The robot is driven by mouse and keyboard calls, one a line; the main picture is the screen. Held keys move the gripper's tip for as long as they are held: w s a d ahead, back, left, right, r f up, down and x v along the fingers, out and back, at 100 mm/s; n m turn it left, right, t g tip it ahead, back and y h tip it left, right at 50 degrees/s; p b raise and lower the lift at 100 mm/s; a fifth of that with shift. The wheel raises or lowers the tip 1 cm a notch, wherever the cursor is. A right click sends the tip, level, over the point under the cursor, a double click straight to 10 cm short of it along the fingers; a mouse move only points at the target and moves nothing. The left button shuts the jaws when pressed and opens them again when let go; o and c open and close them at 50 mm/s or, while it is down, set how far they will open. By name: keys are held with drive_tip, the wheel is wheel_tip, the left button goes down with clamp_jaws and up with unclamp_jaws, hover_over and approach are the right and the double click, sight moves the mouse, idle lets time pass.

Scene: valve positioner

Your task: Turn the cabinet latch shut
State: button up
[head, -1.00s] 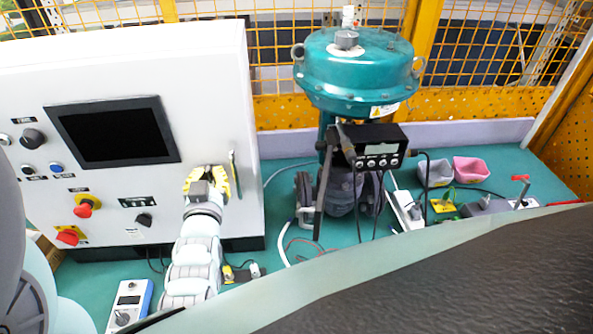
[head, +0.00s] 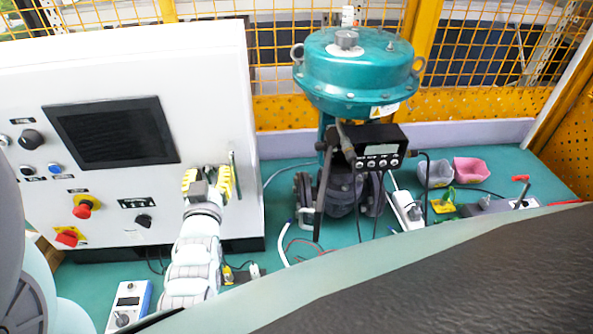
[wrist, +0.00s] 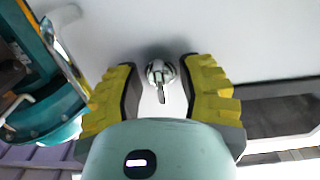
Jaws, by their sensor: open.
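The cabinet (head: 222,75) is a large white box with a screen and several knobs, at the left of the head view. The latch (wrist: 160,74) is a small silver metal piece on the cabinet's white face in the wrist view, its tab pointing down in the picture. My gripper (head: 208,181) is open at the right part of the cabinet face. In the wrist view its yellow fingers (wrist: 165,95) stand on either side of the latch, with a gap on both sides. In the head view the latch is hidden by my gripper.
A cabinet handle (head: 233,174) stands just right of my gripper. A teal valve actuator (head: 355,75) with a black positioner (head: 378,148) stands to the right. A red knob (head: 82,210) and a red-yellow switch (head: 68,238) are on the cabinet's left. A control box (head: 130,302) lies below.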

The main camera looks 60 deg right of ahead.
drive_tip(key=shift+s+a, duration=0.1)
drive_tip(key=shift+a, duration=0.05)
drive_tip(key=v, duration=1.1)
drive_tip(key=shift+s+a, duration=0.25)
drive_tip(key=shift+s, duration=0.05)
